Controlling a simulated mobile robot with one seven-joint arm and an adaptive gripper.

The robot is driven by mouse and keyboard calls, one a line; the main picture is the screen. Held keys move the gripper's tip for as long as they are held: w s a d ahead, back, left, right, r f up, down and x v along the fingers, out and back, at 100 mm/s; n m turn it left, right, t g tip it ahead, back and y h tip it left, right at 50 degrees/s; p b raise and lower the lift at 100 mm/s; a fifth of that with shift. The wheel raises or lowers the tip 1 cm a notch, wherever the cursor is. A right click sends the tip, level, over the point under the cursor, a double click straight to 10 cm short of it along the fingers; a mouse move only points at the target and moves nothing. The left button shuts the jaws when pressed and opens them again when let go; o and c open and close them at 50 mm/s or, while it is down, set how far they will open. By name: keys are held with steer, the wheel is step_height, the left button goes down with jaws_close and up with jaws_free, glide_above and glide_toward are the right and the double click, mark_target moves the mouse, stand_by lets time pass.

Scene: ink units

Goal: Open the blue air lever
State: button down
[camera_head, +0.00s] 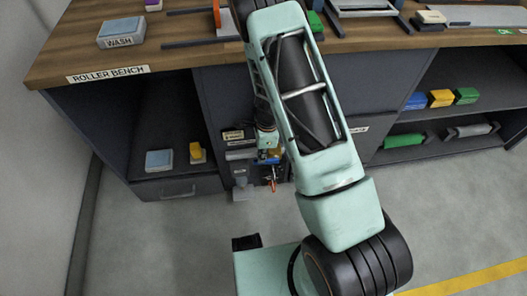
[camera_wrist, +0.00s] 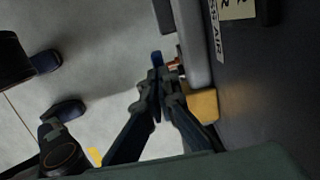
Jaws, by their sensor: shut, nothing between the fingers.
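A small blue piece (camera_wrist: 157,58), which looks like the blue air lever, shows in the wrist view just beyond my fingertips. It stands beside a grey block with a copper-coloured fitting (camera_wrist: 174,64). My gripper (camera_wrist: 160,82) is shut and empty, its tips close to the blue piece; I cannot tell whether they touch it. A label reading AIR (camera_wrist: 218,35) is on the dark panel to the right. In the head view, my arm hides much of the air fittings below the bench, and a small red-orange part (camera_head: 272,185) shows there.
The roller bench (camera_head: 180,60) overhangs the area, with a blue-topped WASH block (camera_head: 121,33) on it. The left shelf holds a blue block (camera_head: 159,161) and a yellow one (camera_head: 197,153). Coloured blocks (camera_head: 441,98) sit on the right shelves. A yellow part (camera_wrist: 203,105) is beside my fingers. The floor is open.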

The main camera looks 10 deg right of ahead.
steer(key=shift+a+f, duration=0.1)
steer(key=shift+f, duration=0.1)
steer(key=shift+r+p, duration=1.2)
steer(key=shift+r, duration=0.3)
step_height(320, 180, up, 12)
steer(key=p, duration=0.5)
steer(key=shift+r, duration=0.25)
